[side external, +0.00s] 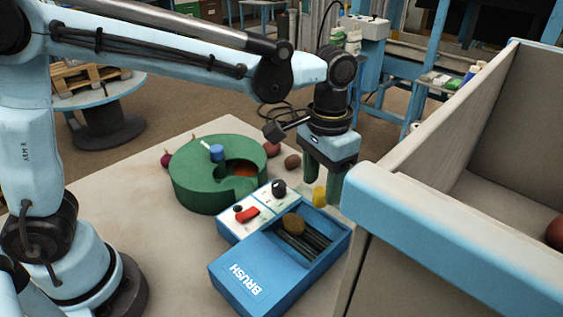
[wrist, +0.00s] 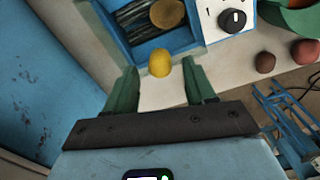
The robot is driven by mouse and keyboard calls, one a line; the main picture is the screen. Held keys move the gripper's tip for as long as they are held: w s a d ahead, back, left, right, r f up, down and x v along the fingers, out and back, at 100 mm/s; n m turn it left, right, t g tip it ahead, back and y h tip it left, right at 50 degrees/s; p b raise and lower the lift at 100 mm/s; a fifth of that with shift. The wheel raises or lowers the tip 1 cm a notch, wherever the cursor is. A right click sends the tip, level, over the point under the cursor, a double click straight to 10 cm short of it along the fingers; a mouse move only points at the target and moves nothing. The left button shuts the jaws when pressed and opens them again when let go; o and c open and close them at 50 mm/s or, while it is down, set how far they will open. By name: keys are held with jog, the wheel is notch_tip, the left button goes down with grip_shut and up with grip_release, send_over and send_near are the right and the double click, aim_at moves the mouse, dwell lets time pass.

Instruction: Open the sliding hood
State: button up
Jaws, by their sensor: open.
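The blue sliding hood (side external: 250,278) marked BRUSH covers the front part of a blue box in the side view. The rear part is uncovered, showing dark rollers (side external: 312,243) with a brown potato-like lump (side external: 293,223) on them. The box's open part also shows at the top of the wrist view, with the rollers (wrist: 138,18) and the lump (wrist: 167,13). My gripper (side external: 324,180) is open, pointing down beyond the box's far right end. In the wrist view a yellow rounded piece (wrist: 160,63) appears between my open fingers (wrist: 160,88); I cannot tell whether they touch it.
A white panel with a red switch (side external: 247,214) and a black knob (side external: 279,188) adjoins the box. A green round container (side external: 190,185) stands behind it, with several round vegetables nearby. A tall pale blue-rimmed bin (side external: 440,235) stands close on the right.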

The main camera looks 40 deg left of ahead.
jog(key=shift+f, duration=0.9)
grip_shut()
